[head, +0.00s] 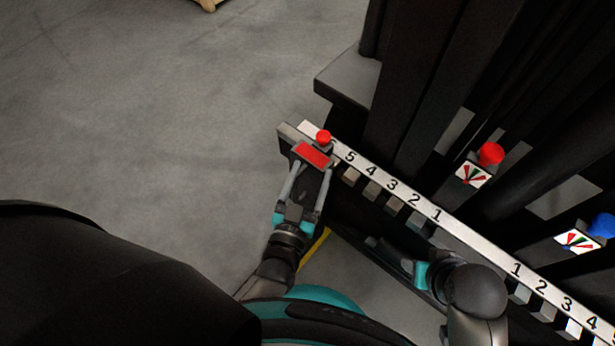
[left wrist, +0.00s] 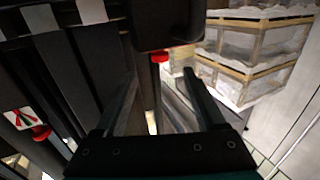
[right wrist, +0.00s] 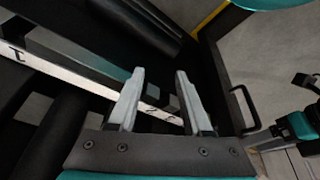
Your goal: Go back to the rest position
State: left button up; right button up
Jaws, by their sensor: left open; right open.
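My left gripper (head: 309,178) is open in the head view, its fingers on either side below a red plate (head: 312,154) at the far left end of the numbered rail (head: 460,228). A red knob (head: 323,136) stands just beyond that plate. In the left wrist view, the left fingers (left wrist: 160,76) are apart with nothing held between them; a dark block and a red knob (left wrist: 159,57) lie beyond. My right gripper (head: 397,258) is near the middle of the rail. In the right wrist view its pale fingers (right wrist: 160,72) are open and empty, with the rail behind them.
Dark upright structures fill the right. The grey floor (head: 170,110) at left is clear. Wooden-framed crates (left wrist: 250,50) show in the left wrist view.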

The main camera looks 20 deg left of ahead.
pick_arm(q)
jog(key=shift+s, duration=0.8)
pick_arm(e)
jog(key=shift+f, duration=0.5)
pick_arm(q)
jog(key=shift+w, duration=0.1)
